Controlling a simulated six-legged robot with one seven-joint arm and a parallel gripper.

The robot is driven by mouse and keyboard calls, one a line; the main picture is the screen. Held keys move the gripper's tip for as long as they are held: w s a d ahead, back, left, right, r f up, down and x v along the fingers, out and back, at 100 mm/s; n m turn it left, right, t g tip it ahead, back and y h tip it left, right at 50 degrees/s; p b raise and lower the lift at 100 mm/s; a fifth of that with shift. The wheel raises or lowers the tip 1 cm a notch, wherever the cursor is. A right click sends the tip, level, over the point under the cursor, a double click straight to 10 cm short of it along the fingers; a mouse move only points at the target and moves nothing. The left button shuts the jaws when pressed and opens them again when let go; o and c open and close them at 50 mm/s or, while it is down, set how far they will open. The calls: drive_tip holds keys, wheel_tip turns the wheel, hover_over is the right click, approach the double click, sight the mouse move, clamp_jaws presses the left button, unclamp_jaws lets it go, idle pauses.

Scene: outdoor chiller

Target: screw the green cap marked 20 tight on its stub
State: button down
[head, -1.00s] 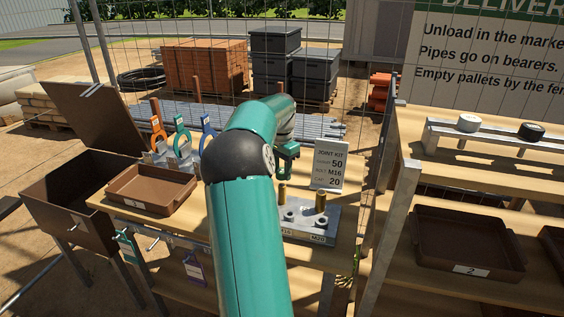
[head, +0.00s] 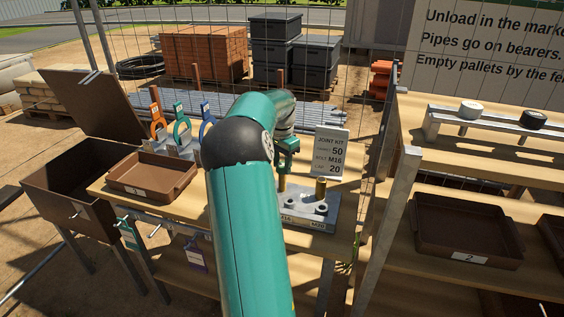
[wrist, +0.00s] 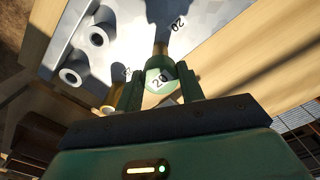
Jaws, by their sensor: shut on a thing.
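My gripper (head: 287,148) is over the metal joint plate (head: 305,222) on the bench. A second brass stub (wrist: 107,109) is partly hidden by the left finger. In the head view, one brass stub (head: 320,188) stands clear at the right and another (head: 282,184) is just below my gripper.
A sign reading Joint Kit 50, M16, 20 (head: 330,154) stands behind the plate. A brown tray (head: 152,190) and colored tools on a rack (head: 181,133) are to the left. A shelf with a brown tray marked 2 (head: 470,257) is at right. Wire fence closes the back.

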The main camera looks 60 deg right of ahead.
drive_tip(key=shift+f, duration=0.9)
drive_tip(key=m, duration=0.3)
drive_tip(key=shift+f+m, duration=0.1)
drive_tip(key=shift+m, duration=0.3)
drive_tip(key=m, duration=0.3)
drive_tip(key=shift+f+m, duration=0.1)
drive_tip(key=shift+m, duration=0.5)
